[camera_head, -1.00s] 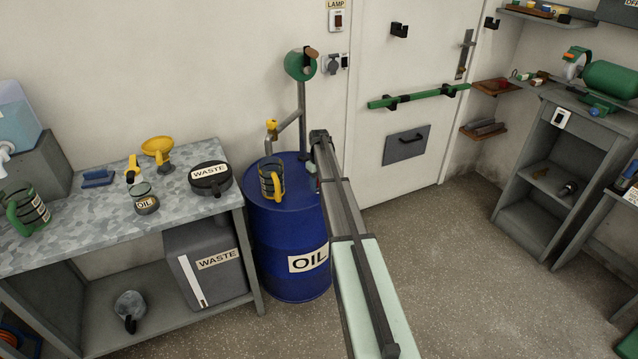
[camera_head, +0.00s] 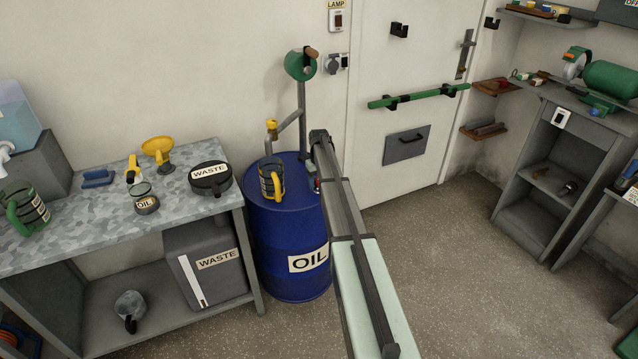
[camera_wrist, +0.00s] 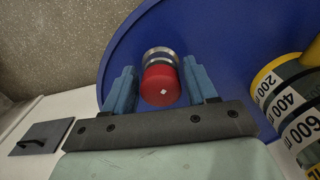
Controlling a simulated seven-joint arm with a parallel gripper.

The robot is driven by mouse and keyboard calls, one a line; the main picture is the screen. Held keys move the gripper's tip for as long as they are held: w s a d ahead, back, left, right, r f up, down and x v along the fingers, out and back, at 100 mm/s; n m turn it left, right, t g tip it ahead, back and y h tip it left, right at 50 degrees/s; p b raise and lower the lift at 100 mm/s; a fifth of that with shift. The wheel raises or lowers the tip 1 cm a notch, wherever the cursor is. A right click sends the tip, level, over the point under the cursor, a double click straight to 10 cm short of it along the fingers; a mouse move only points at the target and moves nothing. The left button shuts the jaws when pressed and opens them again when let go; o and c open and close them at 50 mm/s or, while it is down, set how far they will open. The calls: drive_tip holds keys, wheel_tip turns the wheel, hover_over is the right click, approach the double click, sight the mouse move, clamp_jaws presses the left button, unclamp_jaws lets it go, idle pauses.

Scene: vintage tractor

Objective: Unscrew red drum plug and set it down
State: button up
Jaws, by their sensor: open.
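The red drum plug (camera_wrist: 160,85) shows in the wrist view between the two blue fingers of my gripper (camera_wrist: 159,76). My gripper is open, with a visible gap on each side of the plug. A metal ring (camera_wrist: 158,54) shows just behind the plug, against the blue drum top (camera_wrist: 225,35). I cannot tell whether the plug sits tight in the ring. In the head view the blue oil drum (camera_head: 285,235) stands beside the bench, and my arm hides most of the plug area; only a small red spot shows at the arm's edge.
A measuring jug (camera_head: 271,180) stands on the drum, close to my gripper; its scale shows in the wrist view (camera_wrist: 285,100). A pump with a green crank wheel (camera_head: 300,64) rises behind. The bench (camera_head: 105,218) at left holds funnels and a waste pan (camera_head: 211,179).

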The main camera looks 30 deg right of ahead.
drive_tip(key=shift+m, duration=0.5)
drive_tip(key=shift+m, duration=0.8)
drive_tip(key=shift+a+m, duration=0.1)
drive_tip(key=shift+m, duration=0.8)
drive_tip(key=shift+m, duration=0.8)
drive_tip(key=shift+m, duration=0.9)
